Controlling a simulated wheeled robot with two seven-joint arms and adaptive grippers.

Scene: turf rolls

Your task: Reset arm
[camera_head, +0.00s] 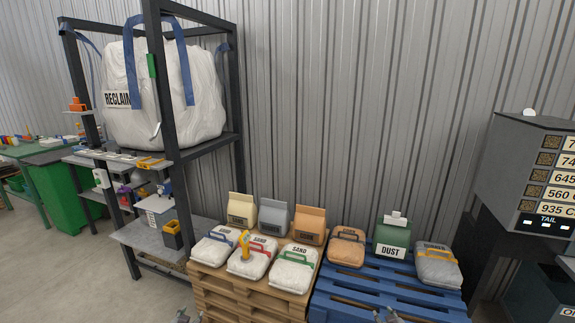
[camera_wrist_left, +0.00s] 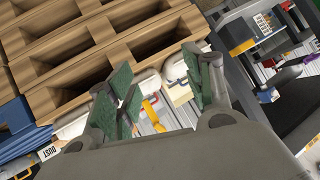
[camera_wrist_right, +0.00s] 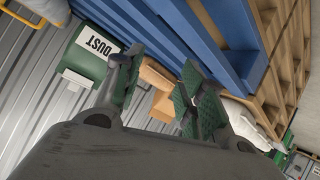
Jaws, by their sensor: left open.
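My left gripper (camera_head: 182,317) just shows at the bottom edge of the head view, in front of the wooden pallet. In the left wrist view my left gripper (camera_wrist_left: 158,92) has its green-padded fingers apart with nothing between them. My right gripper (camera_head: 385,315) shows at the bottom edge of the head view, in front of the blue pallet. In the right wrist view my right gripper (camera_wrist_right: 162,88) also has its fingers apart and empty. Most of both arms is out of the head view.
Bags with coloured handles, such as the green-handled bag (camera_head: 292,270), lie on the wooden pallet (camera_head: 240,302). A green DUST box (camera_head: 392,238) stands on the blue pallet (camera_head: 350,290). A black rack (camera_head: 170,110) holds a big white sack (camera_head: 190,90). A grey display cabinet (camera_head: 520,165) is at right.

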